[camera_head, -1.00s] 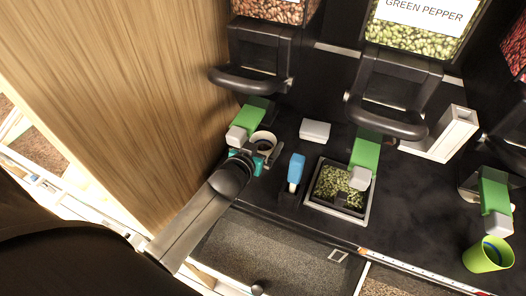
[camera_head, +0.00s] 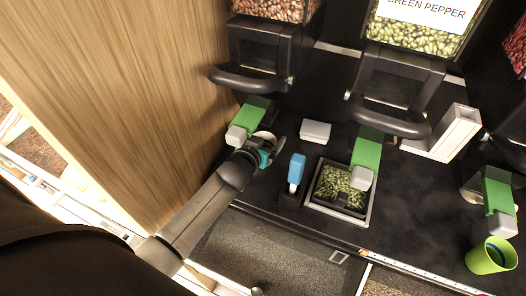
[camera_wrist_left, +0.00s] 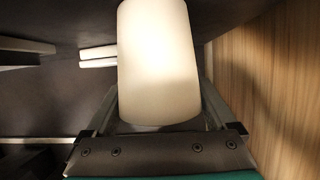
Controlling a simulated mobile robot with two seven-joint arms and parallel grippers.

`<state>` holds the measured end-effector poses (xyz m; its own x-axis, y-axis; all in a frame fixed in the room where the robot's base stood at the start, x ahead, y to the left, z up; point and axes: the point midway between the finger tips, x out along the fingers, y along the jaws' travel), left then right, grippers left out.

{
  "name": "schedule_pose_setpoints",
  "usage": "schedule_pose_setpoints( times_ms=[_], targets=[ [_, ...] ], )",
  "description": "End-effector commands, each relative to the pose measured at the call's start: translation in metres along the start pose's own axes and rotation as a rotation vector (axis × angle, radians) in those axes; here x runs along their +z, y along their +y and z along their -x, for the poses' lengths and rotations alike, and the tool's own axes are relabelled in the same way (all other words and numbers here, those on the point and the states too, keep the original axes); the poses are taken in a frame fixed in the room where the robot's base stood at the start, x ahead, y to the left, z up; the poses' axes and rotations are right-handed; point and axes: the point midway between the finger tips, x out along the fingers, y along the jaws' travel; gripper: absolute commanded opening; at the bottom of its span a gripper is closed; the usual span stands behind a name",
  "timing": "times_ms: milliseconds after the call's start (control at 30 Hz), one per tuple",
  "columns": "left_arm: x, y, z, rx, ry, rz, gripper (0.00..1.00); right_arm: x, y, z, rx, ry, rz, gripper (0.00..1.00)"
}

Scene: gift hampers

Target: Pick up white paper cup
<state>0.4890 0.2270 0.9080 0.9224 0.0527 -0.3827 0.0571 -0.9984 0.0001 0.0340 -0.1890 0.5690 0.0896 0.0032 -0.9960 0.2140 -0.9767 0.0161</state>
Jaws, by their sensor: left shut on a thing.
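The white paper cup (camera_wrist_left: 158,62) fills the middle of the left wrist view, between the fingers of my left gripper (camera_wrist_left: 150,110). In the head view only part of the cup's rim (camera_head: 264,136) shows, under the left green-and-white dispenser spout. My left gripper (camera_head: 268,148) is shut on the cup there, and my wrist hides most of it. Whether the cup is off the counter cannot be told. My right gripper is not in view.
A blue-handled scoop (camera_head: 296,170) and a square tray of green pepper (camera_head: 341,187) are right of the gripper. A white box (camera_head: 315,131) lies behind. A green cup (camera_head: 490,256) stands at far right. The wooden panel (camera_head: 130,90) is close on the left.

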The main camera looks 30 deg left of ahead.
Motion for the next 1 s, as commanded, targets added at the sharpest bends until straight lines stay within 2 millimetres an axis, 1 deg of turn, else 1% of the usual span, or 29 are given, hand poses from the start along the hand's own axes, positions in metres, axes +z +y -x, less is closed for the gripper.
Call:
schedule_pose_setpoints(
  times_ms=[33, 200, 233, 467, 667, 867, 1000],
  targets=[
    [0.000, 0.000, 0.000, 0.000, 0.000, 0.000, 0.47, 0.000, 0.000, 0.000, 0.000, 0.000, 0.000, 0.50],
    [0.000, 0.000, 0.000, 0.000, 0.000, 0.000, 0.28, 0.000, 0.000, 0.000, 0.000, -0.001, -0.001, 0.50],
    [0.000, 0.000, 0.000, 0.000, 0.000, 0.000, 0.26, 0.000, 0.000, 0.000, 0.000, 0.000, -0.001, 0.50],
    [-0.001, 0.000, 0.001, 0.000, 0.000, 0.000, 0.26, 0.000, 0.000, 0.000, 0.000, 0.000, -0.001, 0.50],
    [-0.007, 0.000, 0.003, -0.001, 0.000, 0.000, 0.26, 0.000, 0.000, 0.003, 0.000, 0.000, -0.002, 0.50],
    [-0.021, 0.000, 0.009, 0.000, 0.001, 0.000, 0.26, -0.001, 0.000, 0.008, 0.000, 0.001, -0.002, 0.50],
    [-0.033, 0.000, 0.014, -0.001, 0.001, -0.001, 0.26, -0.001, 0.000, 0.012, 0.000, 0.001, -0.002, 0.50]
  ],
)
